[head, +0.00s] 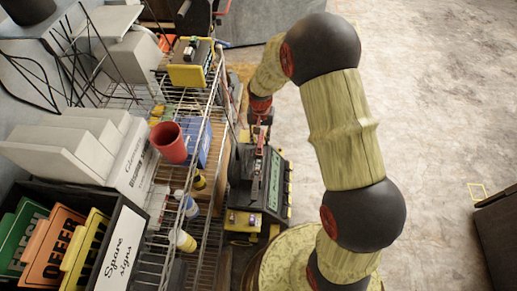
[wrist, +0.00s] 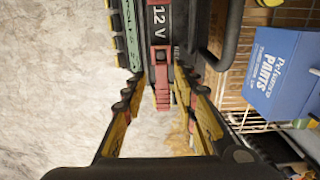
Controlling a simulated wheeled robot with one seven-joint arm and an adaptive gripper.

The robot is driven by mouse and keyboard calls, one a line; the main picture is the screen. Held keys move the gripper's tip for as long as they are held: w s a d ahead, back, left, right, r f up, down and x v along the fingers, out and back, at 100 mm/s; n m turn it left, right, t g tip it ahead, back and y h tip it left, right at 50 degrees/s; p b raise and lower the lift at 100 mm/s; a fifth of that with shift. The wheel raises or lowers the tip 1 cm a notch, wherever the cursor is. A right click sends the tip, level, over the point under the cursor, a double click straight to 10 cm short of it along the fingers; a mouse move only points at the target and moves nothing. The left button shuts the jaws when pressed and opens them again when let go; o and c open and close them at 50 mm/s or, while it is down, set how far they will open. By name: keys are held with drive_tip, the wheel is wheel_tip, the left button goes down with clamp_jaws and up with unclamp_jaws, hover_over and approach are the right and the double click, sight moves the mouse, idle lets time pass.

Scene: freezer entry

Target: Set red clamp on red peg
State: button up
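A red clamp (wrist: 162,92) shows in the wrist view, long and narrow, lying along the face of a black unit marked "12 V" (wrist: 158,18). My gripper (wrist: 158,80) is open, its two fingers on either side of the clamp with visible gaps. I see nothing held. In the head view the black unit (head: 272,195), with a green panel and yellow trim, stands at the foot of my arm, and my gripper (head: 260,125) is small and partly hidden above its far end. I cannot make out a red peg for certain in either view.
A wire rack (head: 205,150) stands close on the left, holding a red cup (head: 169,142), several bottles and a blue parts box, which also shows in the wrist view (wrist: 285,75). A box of spare signs (head: 122,240) is at lower left. Bare floor (head: 430,100) lies right.

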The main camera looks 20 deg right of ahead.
sight(259, 148)
drive_tip(key=f, duration=0.2)
drive_tip(key=f+b, duration=0.1)
drive_tip(key=f, duration=0.1)
drive_tip(key=f+b, duration=0.1)
drive_tip(key=f, duration=0.2)
drive_tip(key=shift+s+a, duration=0.25)
drive_tip(key=shift+r, duration=0.1)
drive_tip(key=shift+c, duration=0.6)
clamp_jaws()
